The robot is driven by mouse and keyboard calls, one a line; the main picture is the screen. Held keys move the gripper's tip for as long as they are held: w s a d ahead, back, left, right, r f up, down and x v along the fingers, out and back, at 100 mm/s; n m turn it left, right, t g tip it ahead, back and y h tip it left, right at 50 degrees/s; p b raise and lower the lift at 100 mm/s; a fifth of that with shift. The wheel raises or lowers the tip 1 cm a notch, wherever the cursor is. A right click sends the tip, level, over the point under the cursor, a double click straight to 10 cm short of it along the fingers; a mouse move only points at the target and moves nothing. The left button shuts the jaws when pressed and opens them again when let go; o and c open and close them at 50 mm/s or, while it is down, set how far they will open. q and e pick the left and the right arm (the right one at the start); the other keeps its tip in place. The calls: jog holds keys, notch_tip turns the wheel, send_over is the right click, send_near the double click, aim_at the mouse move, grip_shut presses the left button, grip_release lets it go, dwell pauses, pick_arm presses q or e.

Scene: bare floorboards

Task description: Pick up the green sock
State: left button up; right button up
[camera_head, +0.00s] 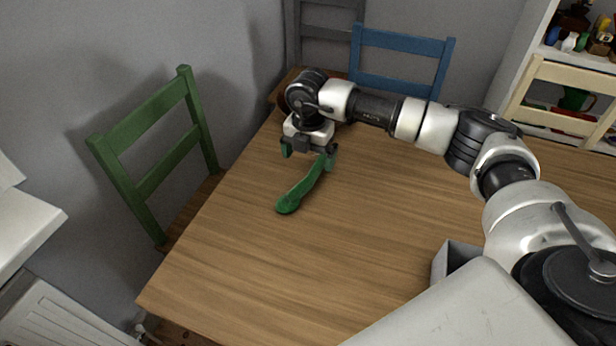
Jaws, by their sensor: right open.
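The green sock (303,188) lies on the wooden table (240,262), towards its far left part. It is long and narrow, slanting from lower left to upper right. My right gripper (309,154) is open just above the sock's upper end. One green-tipped finger is at the left of the sock and the other is at its upper end. I cannot tell whether the right finger touches the sock. My left gripper is not in view.
A green chair (160,135) stands at the table's left edge and a blue chair (400,58) behind it. A cream chair (560,82) and a shelf are at the back right. A grey box (455,258) is on the right. The table's front left is clear.

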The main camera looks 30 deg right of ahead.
aim_at(309, 179)
jog(key=shift+f, duration=0.9)
jog(key=f, duration=0.4)
jog(key=shift+s+a+f, duration=0.1)
jog(key=shift+s+f, duration=0.05)
jog(key=shift+s, duration=0.05)
jog(key=shift+f, duration=0.55)
jog(key=shift+c, duration=0.7)
jog(key=c, duration=0.9)
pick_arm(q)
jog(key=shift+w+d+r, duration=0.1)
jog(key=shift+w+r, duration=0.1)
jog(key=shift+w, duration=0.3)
pick_arm(e)
jog(key=shift+o, duration=0.2)
jog(key=shift+r, duration=0.15)
